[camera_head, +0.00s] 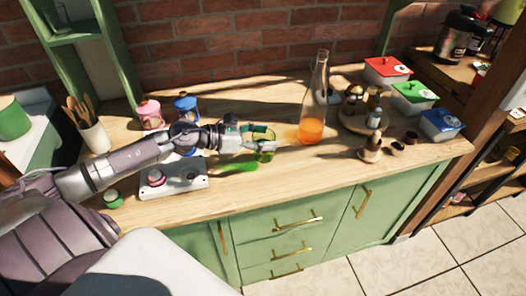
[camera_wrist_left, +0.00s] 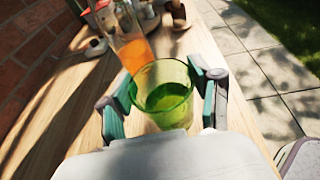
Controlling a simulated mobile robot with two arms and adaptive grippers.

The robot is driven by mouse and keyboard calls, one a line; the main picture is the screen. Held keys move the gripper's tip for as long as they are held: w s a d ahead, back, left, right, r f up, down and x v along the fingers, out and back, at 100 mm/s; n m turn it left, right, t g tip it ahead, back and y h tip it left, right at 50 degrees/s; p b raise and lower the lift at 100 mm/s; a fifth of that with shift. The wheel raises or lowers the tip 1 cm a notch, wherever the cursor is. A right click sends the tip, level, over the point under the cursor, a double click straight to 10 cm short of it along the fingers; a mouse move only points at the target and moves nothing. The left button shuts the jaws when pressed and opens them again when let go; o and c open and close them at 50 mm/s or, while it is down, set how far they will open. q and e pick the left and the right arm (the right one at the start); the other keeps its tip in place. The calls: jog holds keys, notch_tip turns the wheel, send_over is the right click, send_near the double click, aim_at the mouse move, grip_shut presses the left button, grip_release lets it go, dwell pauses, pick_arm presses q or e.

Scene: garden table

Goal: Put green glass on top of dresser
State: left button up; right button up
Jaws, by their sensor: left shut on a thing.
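The green glass (camera_wrist_left: 162,92) is a see-through green tumbler, upright between the fingers of my left gripper (camera_wrist_left: 165,98). In the head view, the same glass (camera_head: 265,151) shows at the end of my left arm, with my left gripper (camera_head: 258,144) shut around it. It is over the wooden top of the green dresser (camera_head: 300,165); a green patch of light lies on the wood near it. I cannot tell whether its base touches the wood. My right gripper is in neither view.
A bottle with orange liquid (camera_head: 312,125) stands just right of the glass. A round wooden tray (camera_head: 365,118) with small items and red, green (camera_head: 413,96) and blue lidded boxes stand farther right. Pink (camera_head: 149,115) and blue jars and a white block (camera_head: 172,184) are at left.

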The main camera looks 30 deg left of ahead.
pick_arm(q)
jog(key=shift+f, duration=2)
jog(key=shift+f, duration=0.2)
jog(key=o, duration=1.3)
jog(key=shift+o, duration=0.2)
